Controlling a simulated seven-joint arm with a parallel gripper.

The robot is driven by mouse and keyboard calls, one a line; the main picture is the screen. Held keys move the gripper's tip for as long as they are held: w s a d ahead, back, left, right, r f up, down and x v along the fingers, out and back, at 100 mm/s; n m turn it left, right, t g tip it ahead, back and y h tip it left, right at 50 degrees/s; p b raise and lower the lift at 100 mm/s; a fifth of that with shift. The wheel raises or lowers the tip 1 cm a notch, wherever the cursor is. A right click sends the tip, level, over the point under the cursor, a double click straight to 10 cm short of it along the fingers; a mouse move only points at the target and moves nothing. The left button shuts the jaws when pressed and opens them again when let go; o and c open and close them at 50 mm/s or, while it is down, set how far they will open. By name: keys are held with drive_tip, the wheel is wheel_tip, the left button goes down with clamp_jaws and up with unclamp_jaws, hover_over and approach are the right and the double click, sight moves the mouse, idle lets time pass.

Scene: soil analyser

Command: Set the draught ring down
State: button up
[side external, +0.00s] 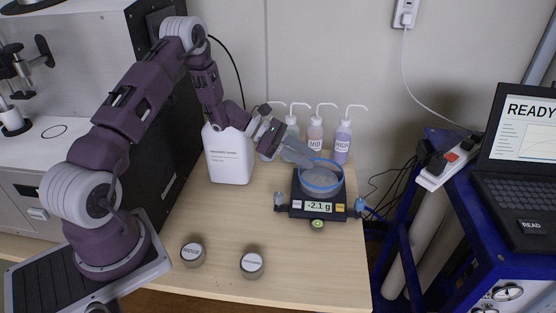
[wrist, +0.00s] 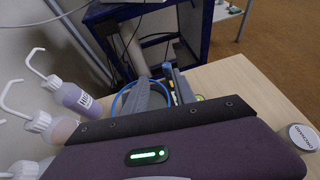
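The draught ring (side external: 320,188), a round grey see-through wall with a blue rim, is at the balance (side external: 318,208), over its pan. I cannot tell if it rests there or hangs just above. The balance display reads -2.1 g. My gripper (side external: 312,165) reaches down from the left, its fingers at the ring's rim on the near-arm side. In the wrist view, the blue rim (wrist: 122,98) shows beside and behind the grey fingers (wrist: 166,92). Whether the fingers are closed on the wall is too small to tell.
A white jug (side external: 229,155) and several wash bottles (side external: 342,142) stand behind, close to the arm. Two lidded tins (side external: 193,254) (side external: 252,265) sit at the front left. A blue cart with a laptop (side external: 515,160) stands at the right. The table's front middle is clear.

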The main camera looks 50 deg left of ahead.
drive_tip(key=s+d+r+m+g+y, duration=0.1)
drive_tip(key=s+d+r+m+g, duration=0.2)
drive_tip(key=s+d+r+m, duration=0.45)
drive_tip(key=s+d+r+m+g, duration=0.25)
drive_tip(key=d+r+m, duration=0.2)
drive_tip(key=r, duration=0.55)
drive_tip(key=s+a+r+m+t+y, duration=0.1)
drive_tip(key=s+m+y, duration=0.3)
drive_tip(key=s, duration=0.8)
drive_tip(key=s+a+r+m+t+y, duration=0.2)
drive_tip(key=s+r+m+y, duration=0.2)
drive_tip(key=s+m, duration=0.5)
drive_tip(key=s+y, duration=0.1)
drive_tip(key=s, duration=0.2)
drive_tip(key=shift+s+r, duration=0.2)
drive_tip(key=shift+s, duration=0.05)
